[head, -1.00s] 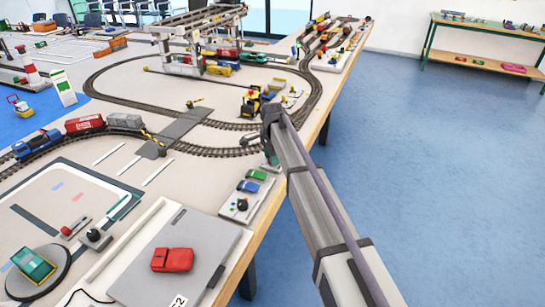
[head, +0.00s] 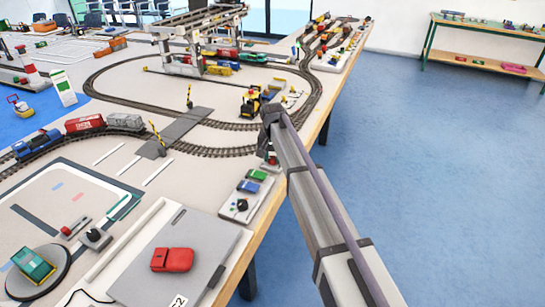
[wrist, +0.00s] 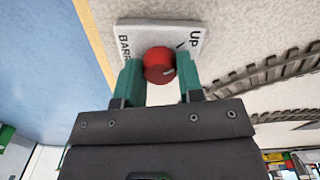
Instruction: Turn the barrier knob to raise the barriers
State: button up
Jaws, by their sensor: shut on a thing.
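The red barrier knob (wrist: 158,64) sits on a white plate (wrist: 186,33) marked "UP" and partly hidden "BARR". My gripper (wrist: 159,72) is shut on the knob, one green finger on each side. In the head view my gripper (head: 270,157) is at the table's right edge, with the knob mostly hidden there. The far barrier (head: 189,96) stands nearly upright beside the grey crossing (head: 184,125). The near barrier (head: 156,136) is raised and leans up to the left.
Open blue floor (head: 420,150) lies to the right.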

aim_at(272, 157)
jog(key=shift+n, duration=0.9)
jog(key=o, duration=0.9)
notch_tip(272, 157, up, 11)
jog(key=p, duration=1.1)
jog(key=shift+f, duration=0.1)
jog(key=s+d, duration=0.7)
jog(key=s, duration=0.4)
jog(key=s+d+r+p, duration=0.1)
jog(key=s+d, duration=0.7)
jog(key=s, duration=0.3)
jog(key=s+d, duration=0.8)
jog(key=s, duration=0.3)
jog(key=shift+s+r, duration=0.15)
jog(key=shift+r, duration=0.1)
